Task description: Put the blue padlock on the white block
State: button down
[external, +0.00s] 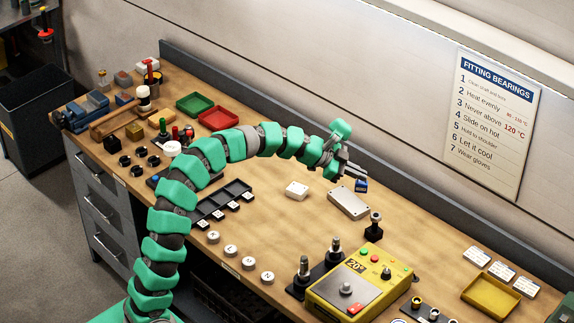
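The blue padlock (361,186) is a small dark blue item at the back of the bench, just right of the grey metal plate's far end. The white block (297,190) lies on the bench to the left of the plate. My gripper (359,174) is at the end of the green arm, its grey fingers pointing right and down, with their tips just above the padlock in the picture. I cannot tell whether the fingers touch the padlock or how far apart they are.
The grey plate (348,203) lies between block and padlock. A black stand with a metal post (374,226) is in front right. A yellow control box (359,285) stands nearer. Black compartment tray (222,200) and red tray (218,118) are left. Bench around the block is clear.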

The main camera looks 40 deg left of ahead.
jog(key=s+a+f+n+t+y+b, duration=0.15)
jog(key=s+a+n+y, duration=0.45)
jog(key=a, duration=0.6)
jog(key=s+a+f+n+t+y+b, duration=0.1)
jog(key=s+a+n+t+y, duration=0.15)
jog(key=s+a+n, duration=0.6)
jog(key=shift+a+f+m, duration=1.15)
jog(key=shift+a+f, duration=0.6)
jog(key=shift+f, duration=1.55)
jog(key=shift+y, duration=0.25)
jog(key=shift+w+a+r+x, duration=0.2)
jog(key=shift+a+r+x, duration=0.2)
jog(key=shift+x, duration=2.25)
jog(key=shift+w+a+r+x, duration=0.2)
jog(key=shift+a+r+x, duration=0.25)
jog(key=shift+x, duration=2.25)
jog(key=shift+w+a+r+x, duration=0.25)
jog(key=shift+a+x, duration=0.25)
jog(key=shift+x, duration=2.15)
jog(key=shift+f, duration=0.1)
jog(key=c, duration=1.6)
grip_release()
